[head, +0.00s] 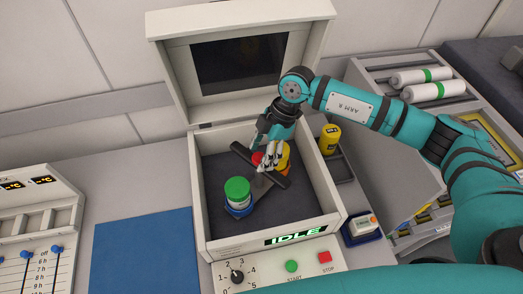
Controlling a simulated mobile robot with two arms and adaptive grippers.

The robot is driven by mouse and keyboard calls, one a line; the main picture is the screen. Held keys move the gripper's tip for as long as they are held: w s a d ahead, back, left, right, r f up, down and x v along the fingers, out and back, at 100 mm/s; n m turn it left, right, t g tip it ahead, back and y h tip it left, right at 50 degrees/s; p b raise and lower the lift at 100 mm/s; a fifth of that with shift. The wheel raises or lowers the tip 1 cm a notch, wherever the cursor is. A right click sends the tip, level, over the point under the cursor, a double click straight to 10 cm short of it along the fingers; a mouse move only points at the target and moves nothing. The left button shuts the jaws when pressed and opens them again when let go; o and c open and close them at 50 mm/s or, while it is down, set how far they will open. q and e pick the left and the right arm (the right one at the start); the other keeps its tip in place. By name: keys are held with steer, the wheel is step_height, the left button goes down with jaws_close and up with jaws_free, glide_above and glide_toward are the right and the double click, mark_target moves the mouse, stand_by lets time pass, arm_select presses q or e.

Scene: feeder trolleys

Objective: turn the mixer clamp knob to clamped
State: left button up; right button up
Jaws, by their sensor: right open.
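The mixer (199,190) is a white box with its lid (160,25) raised and a dark window in the lid. Inside, a dark clamp bar (279,180) lies diagonally with a red knob (257,158) near its middle. A green-capped jar (237,188) sits in a blue holder at one end, and a yellow object (284,156) is partly hidden behind my right gripper. My right gripper (267,163) is open and points down at the knob, partly covering it. I cannot tell whether the fingers touch it. My left gripper is not in view.
The mixer's front panel has an IDLE display (294,236), a dial (237,277), a green start button (291,266) and a red stop button (325,257). A yellow container (330,139) stands right of the box. A blue mat (145,255) lies clear at left.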

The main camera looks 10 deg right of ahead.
jaws_close()
stand_by(0.3)
steer(key=shift+w+d, duration=0.1)
